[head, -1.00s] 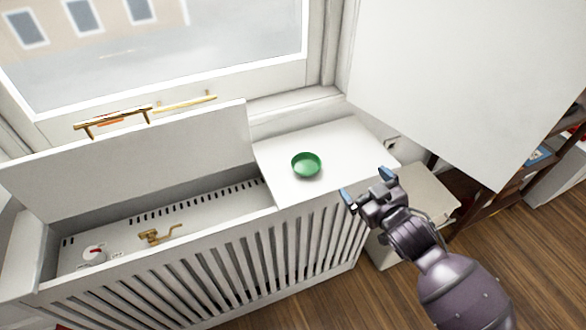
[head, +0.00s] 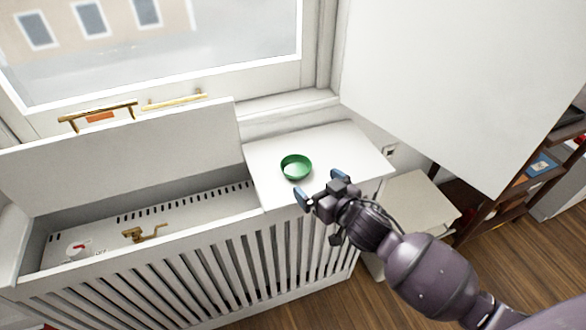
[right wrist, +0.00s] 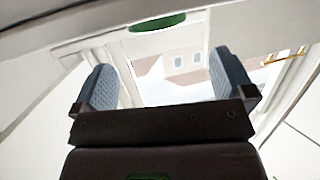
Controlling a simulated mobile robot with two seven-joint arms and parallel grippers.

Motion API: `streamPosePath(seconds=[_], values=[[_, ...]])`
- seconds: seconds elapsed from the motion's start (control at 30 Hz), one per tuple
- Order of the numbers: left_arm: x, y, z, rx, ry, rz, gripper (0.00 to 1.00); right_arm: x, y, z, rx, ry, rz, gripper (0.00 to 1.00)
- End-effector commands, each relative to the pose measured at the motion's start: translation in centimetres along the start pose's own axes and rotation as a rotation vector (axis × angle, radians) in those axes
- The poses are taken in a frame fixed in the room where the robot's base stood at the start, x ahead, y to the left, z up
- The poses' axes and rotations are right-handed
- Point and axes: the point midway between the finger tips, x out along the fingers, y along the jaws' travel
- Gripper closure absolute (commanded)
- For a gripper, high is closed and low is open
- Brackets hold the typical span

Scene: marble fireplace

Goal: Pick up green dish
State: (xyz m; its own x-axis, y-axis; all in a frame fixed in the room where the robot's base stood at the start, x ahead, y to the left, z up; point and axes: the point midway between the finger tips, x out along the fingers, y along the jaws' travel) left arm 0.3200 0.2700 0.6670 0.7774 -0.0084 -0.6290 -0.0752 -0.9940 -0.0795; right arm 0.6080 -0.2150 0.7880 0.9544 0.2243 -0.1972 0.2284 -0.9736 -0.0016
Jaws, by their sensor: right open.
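The green dish (head: 296,167) is a small round bowl, upright on the white top (head: 345,150) of the radiator cover below the window. My right gripper (head: 319,188) is open and empty, just to the right of the dish and toward the near edge of the top, apart from it. In the right wrist view the two blue-grey fingers (right wrist: 160,82) stand wide apart, with nothing between them. Part of the green dish (right wrist: 158,22) shows at the top of that view, beyond the fingertips. My left gripper is not in view.
Left of the dish, a raised white lid (head: 120,150) stands over an open compartment with a brass valve (head: 145,233). A large white panel (head: 450,80) hangs at the upper right. A dark wooden shelf (head: 520,190) stands at the right. The top around the dish is clear.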

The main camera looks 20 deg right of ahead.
Motion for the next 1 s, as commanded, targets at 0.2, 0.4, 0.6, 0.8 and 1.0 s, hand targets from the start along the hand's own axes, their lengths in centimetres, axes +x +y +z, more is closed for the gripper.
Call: streamPosePath(seconds=[0.2, 0.4, 0.6, 0.8, 1.0], values=[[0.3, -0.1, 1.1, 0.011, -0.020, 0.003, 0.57, 3.0, 0.1, 0.4, -0.002, -0.005, 0.001, 0.00], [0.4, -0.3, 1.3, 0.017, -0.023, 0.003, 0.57, 4.5, 0.1, 0.3, -0.002, -0.004, 0.000, 0.00], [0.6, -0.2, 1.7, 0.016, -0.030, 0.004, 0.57, 5.5, 0.2, 0.3, -0.004, -0.003, -0.001, 0.00], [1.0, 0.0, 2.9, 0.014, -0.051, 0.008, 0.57, 8.0, 0.5, 0.8, -0.004, -0.006, 0.000, 0.00], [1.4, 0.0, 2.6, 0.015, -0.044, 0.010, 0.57, 9.6, 0.5, 0.5, -0.003, -0.004, 0.000, 0.00]])
